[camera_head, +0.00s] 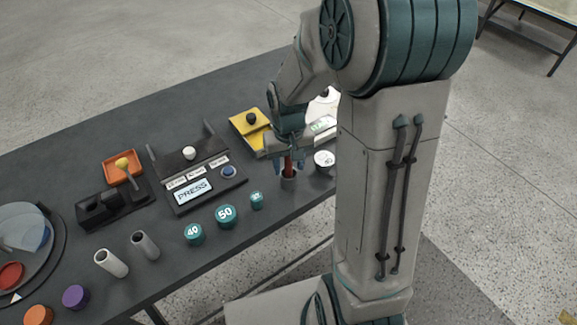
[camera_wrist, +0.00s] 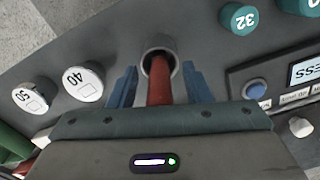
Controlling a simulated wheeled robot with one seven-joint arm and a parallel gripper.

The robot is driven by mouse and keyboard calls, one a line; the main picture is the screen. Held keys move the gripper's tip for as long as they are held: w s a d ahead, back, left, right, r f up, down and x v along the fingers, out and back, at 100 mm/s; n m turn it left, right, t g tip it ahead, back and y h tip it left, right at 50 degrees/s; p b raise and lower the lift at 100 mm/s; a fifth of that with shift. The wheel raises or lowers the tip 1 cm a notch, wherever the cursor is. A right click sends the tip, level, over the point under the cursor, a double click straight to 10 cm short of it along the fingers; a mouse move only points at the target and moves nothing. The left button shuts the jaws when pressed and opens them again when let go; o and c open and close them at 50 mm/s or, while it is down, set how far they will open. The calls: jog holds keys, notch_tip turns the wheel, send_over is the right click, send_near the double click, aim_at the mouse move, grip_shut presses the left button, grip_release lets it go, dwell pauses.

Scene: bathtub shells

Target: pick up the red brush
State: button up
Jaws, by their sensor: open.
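The red brush (camera_head: 288,163) stands upright in a small grey cup (camera_head: 288,182) near the table's front edge. In the wrist view the red handle (camera_wrist: 160,88) runs down into the round mouth of the cup (camera_wrist: 158,54). My gripper (camera_head: 287,160) is directly above the cup. Its two blue fingers, seen in the wrist view (camera_wrist: 160,86), are open on either side of the red handle, with gaps showing. The brush's lower end is hidden in the cup, and its upper part is hidden by my gripper.
White-topped weights (camera_wrist: 82,84) stand close beside the cup, and teal weights (camera_head: 226,216) lie to its left. A black press panel (camera_head: 205,180) and a yellow box (camera_head: 250,130) are behind. The table's back left is clear.

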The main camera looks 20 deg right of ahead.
jog(key=shift+f, duration=0.1)
grip_shut()
jog(key=shift+r, duration=0.45)
jog(key=r, duration=0.3)
jog(key=shift+s+d+r, duration=0.15)
jog(key=shift+d+r, duration=0.15)
jog(key=shift+r, duration=0.05)
jog(key=s+d+r, duration=0.6)
jog(key=d, duration=0.3)
jog(key=shift+s+r+b, duration=0.2)
jog(key=shift+b, duration=0.1)
